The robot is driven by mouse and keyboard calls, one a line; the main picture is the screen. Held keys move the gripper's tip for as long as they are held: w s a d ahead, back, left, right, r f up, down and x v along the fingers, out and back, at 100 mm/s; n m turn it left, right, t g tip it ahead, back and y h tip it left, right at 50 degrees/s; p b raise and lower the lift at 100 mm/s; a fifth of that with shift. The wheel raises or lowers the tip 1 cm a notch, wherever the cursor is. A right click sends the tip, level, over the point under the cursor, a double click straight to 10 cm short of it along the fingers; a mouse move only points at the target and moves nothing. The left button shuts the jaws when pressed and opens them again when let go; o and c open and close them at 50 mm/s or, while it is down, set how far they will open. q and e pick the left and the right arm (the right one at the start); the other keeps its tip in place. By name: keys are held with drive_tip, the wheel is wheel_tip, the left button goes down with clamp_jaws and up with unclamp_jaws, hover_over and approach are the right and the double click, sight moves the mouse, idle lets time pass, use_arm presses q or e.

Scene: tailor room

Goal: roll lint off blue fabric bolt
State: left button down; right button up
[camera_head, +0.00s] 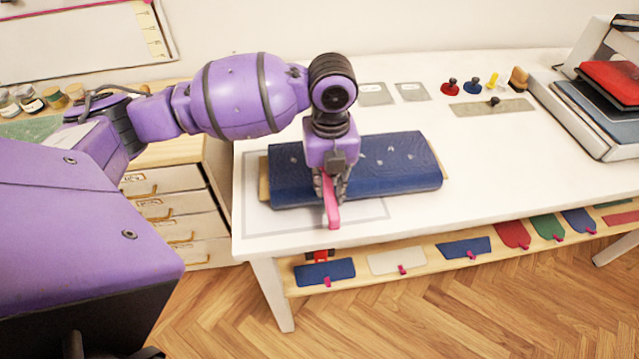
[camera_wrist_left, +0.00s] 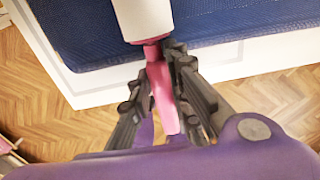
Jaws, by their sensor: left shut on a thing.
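The blue fabric bolt (camera_head: 400,165) lies on the white table, with several pale lint specks on its top. My left gripper (camera_head: 331,185) is over the left part of the bolt, near its front edge. It is shut on the pink handle of the lint roller (camera_head: 332,212), whose handle end points toward the table's front. In the left wrist view the lint roller (camera_wrist_left: 160,90) sits between the fingers, and its white roller head reaches over the blue fabric bolt (camera_wrist_left: 230,22). I cannot tell whether the head touches the cloth. My right gripper is not in view.
The white table (camera_head: 480,165) has free room right of the bolt. Red, blue and yellow-handled tools (camera_head: 472,87) stand at the back, near a flat grey plate (camera_head: 492,108). A tray with folded cloth (camera_head: 600,115) is at the right. Fabric swatches (camera_head: 397,260) line the front shelf.

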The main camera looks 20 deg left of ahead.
use_arm(q)
drive_tip(key=shift+d, duration=0.1)
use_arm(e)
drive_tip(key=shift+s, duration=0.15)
use_arm(q)
drive_tip(key=shift+d, duration=0.1)
drive_tip(key=shift+w+d, duration=0.4)
drive_tip(key=shift+d, duration=0.2)
drive_tip(key=shift+w+d, duration=0.35)
drive_tip(key=shift+d, duration=0.2)
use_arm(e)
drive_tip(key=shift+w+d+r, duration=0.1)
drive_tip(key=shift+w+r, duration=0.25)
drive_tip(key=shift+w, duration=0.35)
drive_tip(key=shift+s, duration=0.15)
